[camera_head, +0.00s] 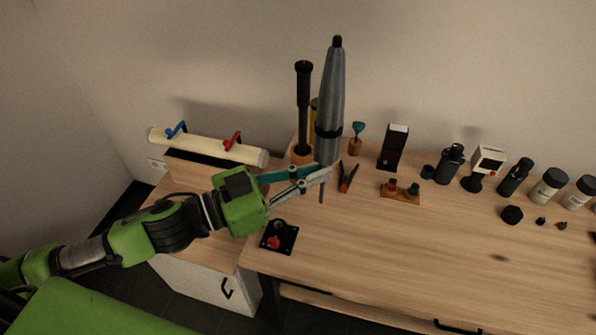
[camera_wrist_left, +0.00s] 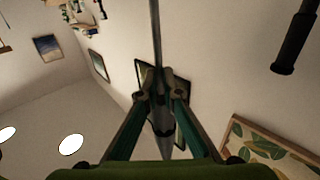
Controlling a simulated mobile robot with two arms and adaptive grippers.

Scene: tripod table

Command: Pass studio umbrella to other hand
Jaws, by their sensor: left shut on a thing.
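The studio umbrella (camera_head: 330,100) is folded, grey with a black tip and a black band, and stands upright with its tip up. My left gripper (camera_head: 322,172) is shut on its lower part, just below the grey canopy. The thin shaft sticks out below the fingers, over the table; whether it touches the top I cannot tell. In the left wrist view the umbrella (camera_wrist_left: 156,45) runs between the fingertips of my left gripper (camera_wrist_left: 160,97). My right gripper is in neither view.
Pliers (camera_head: 347,178) and a small wooden tray (camera_head: 401,197) lie to the right. Bottles and small devices line the table's back. The table's front (camera_head: 400,255) is mostly clear.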

